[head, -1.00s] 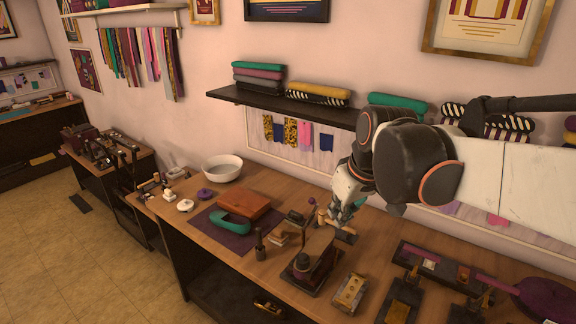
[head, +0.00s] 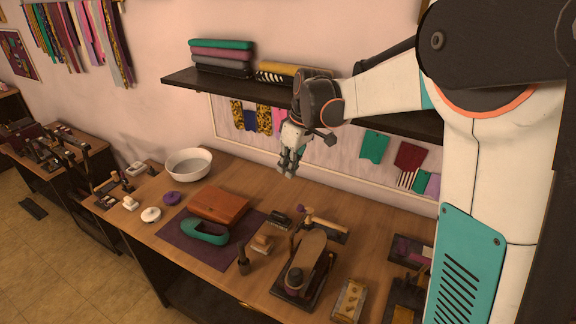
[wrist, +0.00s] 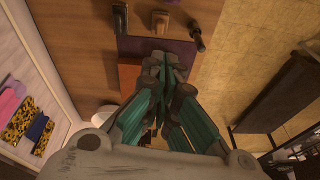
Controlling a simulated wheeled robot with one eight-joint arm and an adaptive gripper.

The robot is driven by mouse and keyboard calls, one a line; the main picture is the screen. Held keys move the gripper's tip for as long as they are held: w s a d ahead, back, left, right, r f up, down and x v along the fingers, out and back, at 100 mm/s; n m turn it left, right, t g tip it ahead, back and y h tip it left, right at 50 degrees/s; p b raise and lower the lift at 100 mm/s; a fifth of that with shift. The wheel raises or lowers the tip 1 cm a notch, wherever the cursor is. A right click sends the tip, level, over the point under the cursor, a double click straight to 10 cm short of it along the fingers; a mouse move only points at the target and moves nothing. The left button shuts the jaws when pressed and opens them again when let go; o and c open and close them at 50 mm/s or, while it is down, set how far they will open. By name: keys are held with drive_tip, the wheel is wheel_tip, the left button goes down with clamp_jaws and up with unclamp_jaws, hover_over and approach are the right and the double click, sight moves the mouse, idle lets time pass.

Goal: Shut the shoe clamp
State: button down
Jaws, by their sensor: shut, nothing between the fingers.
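The device that looks like the shoe clamp (head: 308,258) stands on the workbench right of centre in the head view. It has a dark base, a long tan sole-shaped part tilted up at its back, and a dark rounded part in front. I cannot tell for certain whether it is open. My gripper (head: 289,170) hangs fingers-down above the back of the bench, behind and apart from the device. Its fingers are closed together and empty. In the wrist view my gripper (wrist: 163,72) is over the bench; the clamp is not clearly visible there.
A white bowl (head: 188,164) stands behind. A hammer (head: 325,223) lies behind the clamp. A dark shelf (head: 215,90) overhangs the back of the bench.

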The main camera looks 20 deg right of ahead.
wheel_tip(320, 180, down, 9)
drive_tip(key=s, duration=0.1)
drive_tip(key=shift+s+d+b, duration=0.35)
drive_tip(key=shift+b, duration=0.05)
drive_tip(key=shift+r, duration=0.15)
